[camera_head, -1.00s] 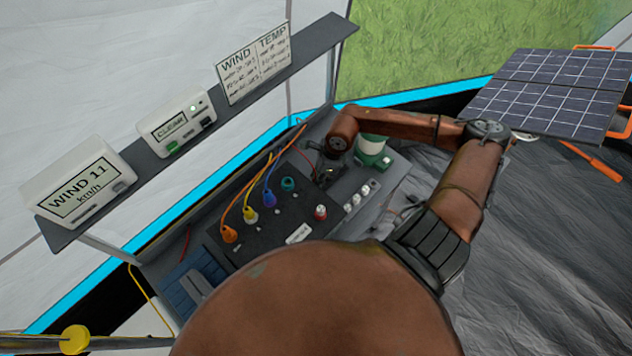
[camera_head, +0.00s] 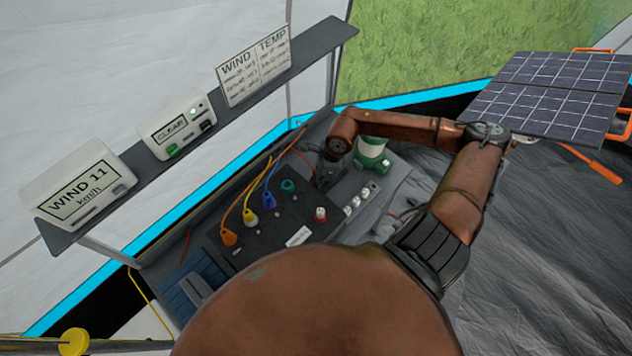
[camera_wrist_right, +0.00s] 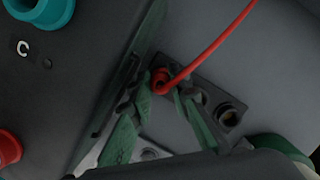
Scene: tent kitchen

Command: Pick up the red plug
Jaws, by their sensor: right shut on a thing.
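The red plug (camera_wrist_right: 159,82) shows in the right wrist view, with a red cable (camera_wrist_right: 222,38) running up and right from it. My right gripper (camera_wrist_right: 165,95) is shut on it; the green-lined fingers lie on either side. The plug is at the upper left end of a dark block with round holes (camera_wrist_right: 213,98). I cannot tell whether it is still seated there. In the head view my right gripper (camera_head: 326,176) reaches down at the back of the bench, and the plug is mostly hidden by it. My left gripper is not in view.
A black panel (camera_head: 270,235) holds orange (camera_head: 229,237), yellow (camera_head: 250,217) and blue (camera_head: 269,201) plugs, a teal socket (camera_head: 288,186) and a red socket (camera_head: 320,214). A green-and-white container (camera_head: 372,155) stands close right of the gripper. A shelf with displays (camera_head: 85,190) runs above left.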

